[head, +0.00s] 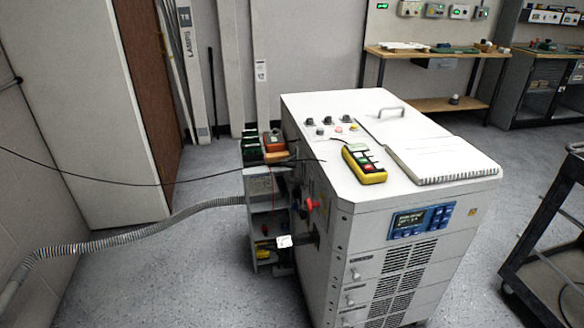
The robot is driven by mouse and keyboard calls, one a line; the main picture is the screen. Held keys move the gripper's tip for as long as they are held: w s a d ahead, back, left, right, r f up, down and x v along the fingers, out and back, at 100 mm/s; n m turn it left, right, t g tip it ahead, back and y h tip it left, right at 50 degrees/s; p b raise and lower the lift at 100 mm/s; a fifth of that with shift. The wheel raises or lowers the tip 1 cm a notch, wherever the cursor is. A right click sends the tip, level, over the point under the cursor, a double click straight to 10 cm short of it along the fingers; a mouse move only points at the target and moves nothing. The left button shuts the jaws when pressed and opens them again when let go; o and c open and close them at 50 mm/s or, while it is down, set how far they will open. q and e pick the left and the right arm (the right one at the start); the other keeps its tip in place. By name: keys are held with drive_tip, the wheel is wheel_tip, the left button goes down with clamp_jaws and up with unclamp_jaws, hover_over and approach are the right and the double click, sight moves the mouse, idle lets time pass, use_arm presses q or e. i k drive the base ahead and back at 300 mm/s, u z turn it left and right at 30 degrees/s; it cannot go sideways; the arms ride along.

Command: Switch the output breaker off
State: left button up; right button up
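A white transformer cabinet (345,251) stands upright in the middle of the head view. On its left side is a red handle (312,204), which may be the breaker's; its on or off position is too small to tell. Below it hangs a white tag or card (284,241) beside a dark fitting. No label naming the output breaker is readable. Neither of my grippers is in view.
A grey corrugated conduit (135,232) and a thin black cable run in from the left. A dark cart (548,250) stands at right. Floor in front left is clear.

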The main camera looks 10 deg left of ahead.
sight(290, 165)
drive_tip(key=u, duration=1.6)
drive_tip(key=i, duration=0.8)
drive_tip(key=z, duration=2.25)
